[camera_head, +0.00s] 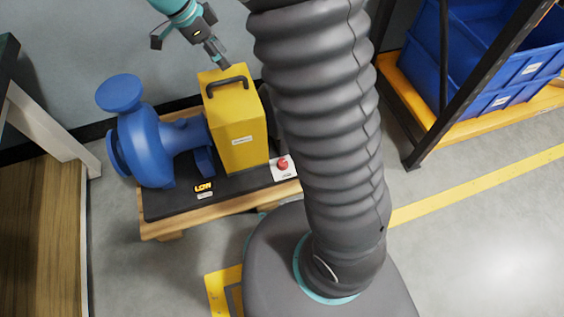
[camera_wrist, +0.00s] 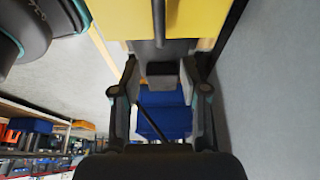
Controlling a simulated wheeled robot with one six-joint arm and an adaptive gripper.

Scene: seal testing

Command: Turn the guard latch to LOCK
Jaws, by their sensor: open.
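The yellow guard (camera_head: 237,130) is a tall box with a black handle on top. It stands upright on the pump's dark base, and its yellow surface also fills the top of the wrist view (camera_wrist: 215,15). My gripper (camera_head: 216,52) is above and behind the guard's top, near the handle; I cannot tell whether it touches. In the wrist view my gripper (camera_wrist: 160,72) has its fingers apart with nothing held between them. I cannot make out the guard latch or a LOCK mark. A red round knob (camera_head: 283,163) sits on a white plate at the guard's lower right.
A blue pump (camera_head: 150,145) joins the guard on the left, on a wooden pallet (camera_head: 160,229). My thick arm column hides the area right of the guard. A rack with blue bins (camera_head: 490,65) stands at right, and a wooden table (camera_head: 40,240) at left.

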